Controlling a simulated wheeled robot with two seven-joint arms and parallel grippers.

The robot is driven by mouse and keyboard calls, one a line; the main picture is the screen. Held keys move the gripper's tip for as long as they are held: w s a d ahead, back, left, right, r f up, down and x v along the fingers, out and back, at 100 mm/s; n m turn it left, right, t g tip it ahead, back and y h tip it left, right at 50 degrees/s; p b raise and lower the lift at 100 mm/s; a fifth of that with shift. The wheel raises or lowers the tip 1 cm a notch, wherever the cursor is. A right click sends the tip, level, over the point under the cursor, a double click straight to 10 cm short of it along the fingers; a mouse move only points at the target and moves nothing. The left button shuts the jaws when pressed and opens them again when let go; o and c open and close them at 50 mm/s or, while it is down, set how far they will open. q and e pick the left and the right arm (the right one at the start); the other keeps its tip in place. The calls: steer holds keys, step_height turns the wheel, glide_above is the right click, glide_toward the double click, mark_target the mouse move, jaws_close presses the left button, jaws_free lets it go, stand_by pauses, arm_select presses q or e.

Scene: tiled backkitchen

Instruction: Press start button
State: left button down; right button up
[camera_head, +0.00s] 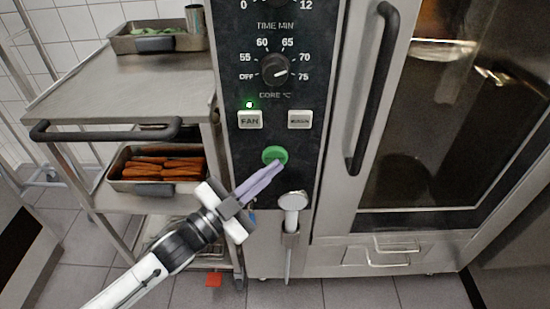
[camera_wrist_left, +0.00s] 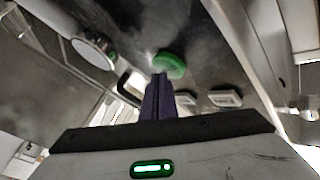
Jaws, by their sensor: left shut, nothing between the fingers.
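The green round start button (camera_head: 275,154) is on the dark control panel, below the FAN button and the button beside it. In the left wrist view the green button (camera_wrist_left: 169,65) is just past the fingertips. My left gripper (camera_head: 278,167) is shut and empty, with its fingertips at the lower edge of the button. In the left wrist view the fingers of the left gripper (camera_wrist_left: 158,78) overlap the button's lower left edge. I cannot tell whether they touch it or whether it is pressed in. My right gripper is in neither view.
A FAN button (camera_head: 250,120) with a lit green light and a dial (camera_head: 275,70) are above. A hand shower (camera_head: 292,202) hangs just below right. A door handle (camera_head: 372,90) stands right. A steel cart (camera_head: 110,95) with trays stands left.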

arm_select(q)
steer(key=shift+w, duration=0.35)
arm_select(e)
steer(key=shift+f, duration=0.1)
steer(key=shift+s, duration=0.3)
arm_select(q)
steer(key=shift+s, duration=0.1)
steer(key=shift+s+p, duration=0.45)
steer(key=shift+s, duration=0.25)
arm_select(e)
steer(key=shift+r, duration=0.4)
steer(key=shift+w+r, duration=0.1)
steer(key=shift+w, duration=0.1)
arm_select(q)
steer(key=s+p, duration=0.2)
steer(key=s, duration=0.3)
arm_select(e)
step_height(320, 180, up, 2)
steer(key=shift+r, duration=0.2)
